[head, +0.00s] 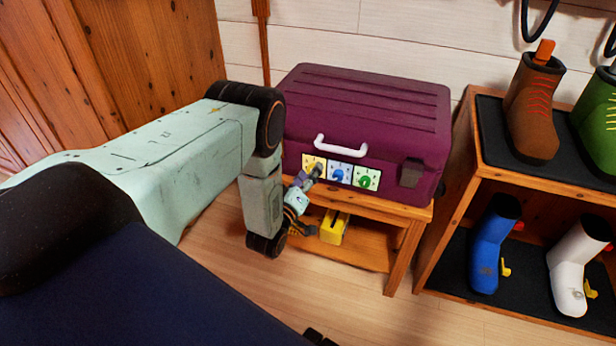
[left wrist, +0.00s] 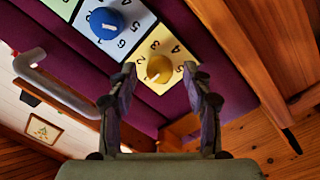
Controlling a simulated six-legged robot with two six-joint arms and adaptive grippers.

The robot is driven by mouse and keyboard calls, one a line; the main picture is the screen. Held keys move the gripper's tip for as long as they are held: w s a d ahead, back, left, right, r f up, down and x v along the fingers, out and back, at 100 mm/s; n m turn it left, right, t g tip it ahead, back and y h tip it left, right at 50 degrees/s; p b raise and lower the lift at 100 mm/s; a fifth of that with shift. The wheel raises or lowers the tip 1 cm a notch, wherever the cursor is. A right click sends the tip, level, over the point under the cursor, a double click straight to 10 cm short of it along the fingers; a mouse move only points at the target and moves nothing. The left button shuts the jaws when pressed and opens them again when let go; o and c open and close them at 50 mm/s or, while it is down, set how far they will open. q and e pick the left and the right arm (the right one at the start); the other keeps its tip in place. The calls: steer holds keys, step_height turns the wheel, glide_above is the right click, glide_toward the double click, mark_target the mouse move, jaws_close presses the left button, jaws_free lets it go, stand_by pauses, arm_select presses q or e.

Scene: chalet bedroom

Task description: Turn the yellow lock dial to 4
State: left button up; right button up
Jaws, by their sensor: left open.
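The purple case (head: 365,110) stands on a wooden bench with three dial plates on its front. The yellow lock dial plate (head: 307,161) is the leftmost, and my left gripper (head: 313,174) partly covers it in the head view. In the left wrist view the yellow dial (left wrist: 159,66) sits between the open fingertips of my left gripper (left wrist: 160,74), one finger on each side. I cannot tell whether they touch it. Its pale mark points to the lower left in that view; the numbers 3 and 4 show above it. My right gripper is not in view.
The blue dial (head: 339,174) and green dial (head: 364,181) are beside the yellow one. A white handle (head: 341,147) sticks out above them. A yellow object (head: 334,228) lies on the bench's lower shelf (head: 365,255). A boot rack (head: 461,170) stands to the right.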

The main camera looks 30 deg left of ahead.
arm_select(q)
jaws_close()
stand_by(0.4)
steer(key=shift+m, duration=0.3)
